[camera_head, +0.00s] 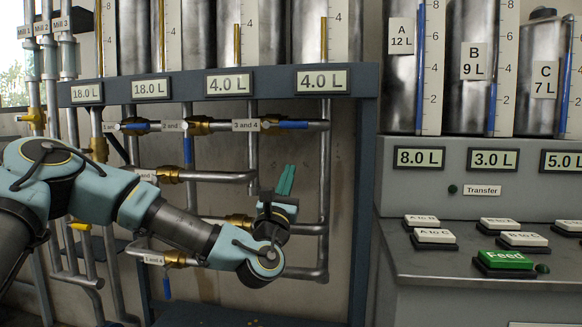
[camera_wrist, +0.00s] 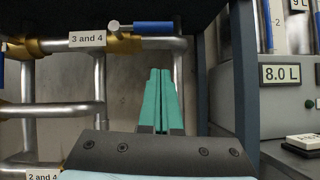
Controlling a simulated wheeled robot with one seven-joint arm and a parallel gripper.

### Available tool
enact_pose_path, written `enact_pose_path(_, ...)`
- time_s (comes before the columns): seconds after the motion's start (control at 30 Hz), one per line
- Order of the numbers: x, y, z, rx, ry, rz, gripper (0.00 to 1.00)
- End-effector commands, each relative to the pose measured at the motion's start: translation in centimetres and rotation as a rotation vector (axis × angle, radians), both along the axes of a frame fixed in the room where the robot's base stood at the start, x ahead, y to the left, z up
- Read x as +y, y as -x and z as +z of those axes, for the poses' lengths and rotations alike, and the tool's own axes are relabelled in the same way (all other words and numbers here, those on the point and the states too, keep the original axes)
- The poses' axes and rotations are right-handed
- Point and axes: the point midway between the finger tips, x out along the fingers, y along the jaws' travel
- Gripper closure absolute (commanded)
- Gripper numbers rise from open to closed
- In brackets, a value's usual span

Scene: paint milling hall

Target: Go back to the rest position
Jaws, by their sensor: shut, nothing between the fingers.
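My gripper (camera_head: 286,180) is shut and empty, with its green fingers together and pointing up in the head view. It is in front of the pipe rack, below the "3 and 4" valve (camera_head: 272,124) and its blue handle (camera_head: 293,125), and apart from them. In the wrist view the shut fingers (camera_wrist: 160,98) point up towards the pipes, and the "3 and 4" label (camera_wrist: 87,39) is above and to the left of them. My arm reaches in from the left of the head view and is bent.
The dark blue rack frame (camera_head: 363,180) stands right of my gripper. Further right is a grey console (camera_head: 480,268) with several white buttons and a green Feed button (camera_head: 505,259). Pipes with brass valves (camera_head: 170,174) lie behind my arm. Displays (camera_head: 229,83) line the rack's top.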

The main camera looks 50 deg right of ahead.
Motion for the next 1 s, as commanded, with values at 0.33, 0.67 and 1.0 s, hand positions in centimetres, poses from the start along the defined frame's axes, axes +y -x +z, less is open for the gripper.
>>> enact_pose_path(0.33, 1.9, 1.2, -1.4, -0.001, 0.001, 0.001, 1.00)
enact_pose_path(0.67, 1.4, 1.3, -3.4, -0.143, -0.162, 0.019, 1.00)
enact_pose_path(1.0, 9.6, -6.9, -19.9, -0.970, -1.210, 0.071, 1.00)
